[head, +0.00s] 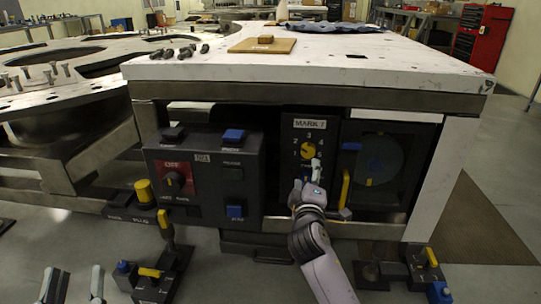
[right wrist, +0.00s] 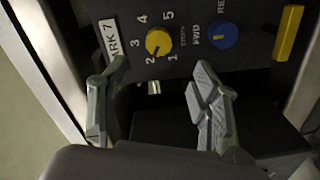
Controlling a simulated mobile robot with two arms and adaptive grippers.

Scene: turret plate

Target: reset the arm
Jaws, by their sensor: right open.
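My right gripper (head: 308,180) is in front of the black MARK 7 panel (head: 288,130), just below its yellow dial (head: 307,150). In the right wrist view my right gripper (right wrist: 160,85) is open, with nothing between its fingers. The yellow dial (right wrist: 158,42) and a blue knob (right wrist: 222,35) are ahead of the fingers and apart from them. In the head view the blue knob is hidden or too small to tell. My left gripper (head: 72,284) is open and empty at the bottom left, over the floor.
A grey box with a red dial panel (head: 174,180) and blue buttons is left of the MARK 7 panel. The white tabletop (head: 330,62) overhangs the panels. Pedal-like controls (head: 150,280) stand low in front.

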